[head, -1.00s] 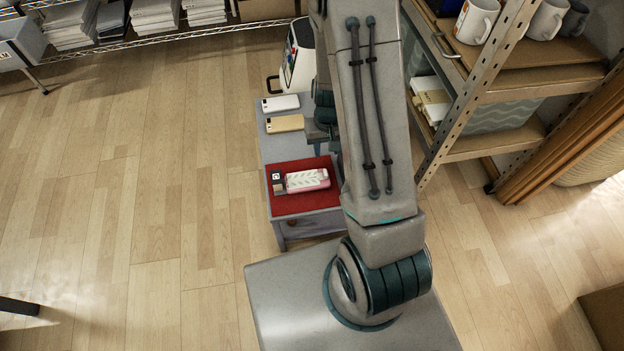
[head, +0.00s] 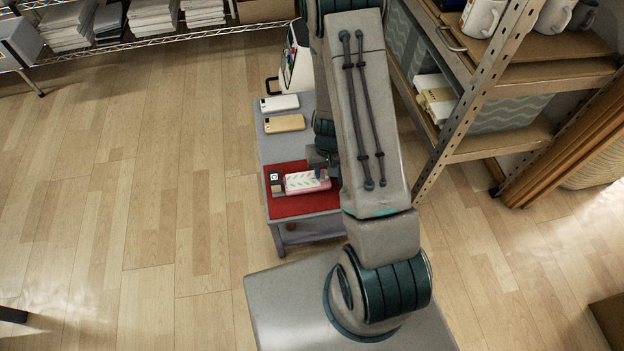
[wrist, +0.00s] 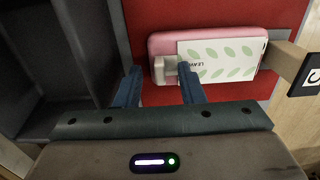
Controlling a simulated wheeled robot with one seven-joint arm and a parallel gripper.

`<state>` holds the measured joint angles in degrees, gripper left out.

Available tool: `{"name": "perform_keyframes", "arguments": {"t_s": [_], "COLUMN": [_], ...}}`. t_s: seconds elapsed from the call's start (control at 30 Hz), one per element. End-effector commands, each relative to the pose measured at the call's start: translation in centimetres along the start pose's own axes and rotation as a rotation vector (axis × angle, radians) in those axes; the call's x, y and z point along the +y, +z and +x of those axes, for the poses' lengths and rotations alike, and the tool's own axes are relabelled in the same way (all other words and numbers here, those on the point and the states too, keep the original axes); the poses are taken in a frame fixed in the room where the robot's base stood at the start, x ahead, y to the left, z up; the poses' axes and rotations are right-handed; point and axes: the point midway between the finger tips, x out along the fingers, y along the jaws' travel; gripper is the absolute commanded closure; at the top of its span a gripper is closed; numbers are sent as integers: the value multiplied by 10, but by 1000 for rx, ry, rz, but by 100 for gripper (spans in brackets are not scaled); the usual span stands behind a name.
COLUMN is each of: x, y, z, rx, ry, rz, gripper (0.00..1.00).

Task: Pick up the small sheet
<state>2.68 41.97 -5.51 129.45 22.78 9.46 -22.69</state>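The small sheet is white with a pattern of pale green leaves (wrist: 225,60) in the wrist view. It lies on a pink, rounded, flat object (wrist: 163,42) on a red mat (wrist: 215,15); the sheet (head: 305,181) also shows in the head view. My gripper (wrist: 157,70) is open, with two blue fingers apart at the sheet's left end. The right finger overlaps the sheet's corner in the picture. A small pale tab (wrist: 165,66) sits between the fingers. I cannot tell whether the fingers touch anything. In the head view my arm partly hides the gripper.
A beige block (wrist: 285,58) and a black tag with a white mark (wrist: 306,78) stand at the sheet's other end. Two phones, white (head: 280,103) and tan (head: 284,123), lie on the grey table (head: 268,145). A metal shelf with mugs (head: 482,18) stands at right.

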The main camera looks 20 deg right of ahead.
Motion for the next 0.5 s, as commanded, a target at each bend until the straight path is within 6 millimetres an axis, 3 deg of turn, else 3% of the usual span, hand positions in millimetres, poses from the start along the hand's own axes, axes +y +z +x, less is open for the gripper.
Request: {"name": "perform_keyframes", "arguments": {"t_s": [0.13,0.23,0.27,0.5], "x": [0,0,0,0], "y": [0,0,0,0], "z": [-1,-1,-1,-1], "rx": [1,1,1,1], "ry": [0,0,0,0], "rz": [0,0,0,0], "gripper": [67,95,100,100]}}
